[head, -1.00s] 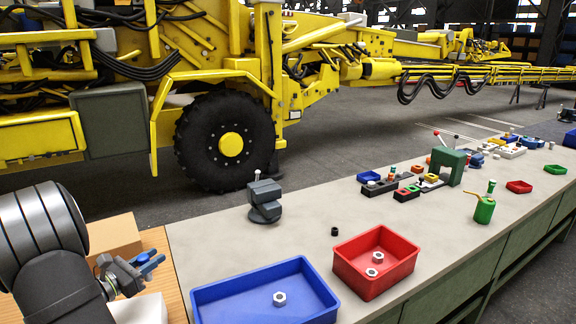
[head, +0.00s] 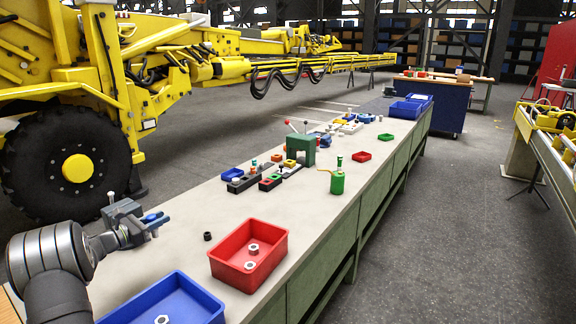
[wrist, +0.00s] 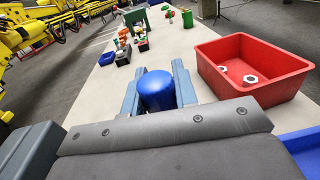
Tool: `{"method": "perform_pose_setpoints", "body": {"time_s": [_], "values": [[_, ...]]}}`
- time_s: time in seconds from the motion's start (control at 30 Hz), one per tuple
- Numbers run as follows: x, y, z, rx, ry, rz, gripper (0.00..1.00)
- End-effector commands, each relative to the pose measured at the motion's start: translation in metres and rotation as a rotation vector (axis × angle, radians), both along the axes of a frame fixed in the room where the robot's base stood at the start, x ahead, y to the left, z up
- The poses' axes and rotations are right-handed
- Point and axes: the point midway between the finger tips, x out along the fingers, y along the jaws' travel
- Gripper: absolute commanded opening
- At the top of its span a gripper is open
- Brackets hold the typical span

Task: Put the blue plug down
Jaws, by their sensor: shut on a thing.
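The blue plug (wrist: 157,90) is a rounded blue piece held between the two fingers of my gripper (wrist: 156,84) in the wrist view. In the head view my gripper (head: 150,222) is at the lower left, over the near left part of the workbench (head: 190,225), with the blue plug (head: 152,217) showing between its fingers. The gripper is shut on the plug. The plug's lower part is hidden in the wrist view. It appears held above the bench top.
A red bin (head: 221,262) with nuts and a blue bin (head: 210,306) stand at the front. A small black ring (head: 207,236) lies near the red bin. A green oil can (head: 337,182) and small fixtures stand farther along. Bare bench lies between.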

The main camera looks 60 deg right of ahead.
Motion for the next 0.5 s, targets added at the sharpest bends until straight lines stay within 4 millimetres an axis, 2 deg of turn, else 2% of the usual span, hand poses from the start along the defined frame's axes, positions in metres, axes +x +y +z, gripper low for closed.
{"method": "perform_pose_setpoints", "body": {"time_s": [0.03,0.1,0.3,0.37,0.4,0.5], "values": [[-0.006,-0.018,0.001,0.0,-0.003,-0.021,0.0],[-0.013,-0.036,0.001,0.0,-0.001,-0.04,0.0],[-0.03,-0.073,0.003,0.0,-0.001,-0.084,0.0],[-0.034,-0.081,0.001,0.0,0.001,-0.093,0.0],[-0.032,-0.078,-0.009,0.001,0.003,-0.089,0.0],[-0.032,-0.077,-0.024,0.001,0.003,-0.088,0.0]]}}
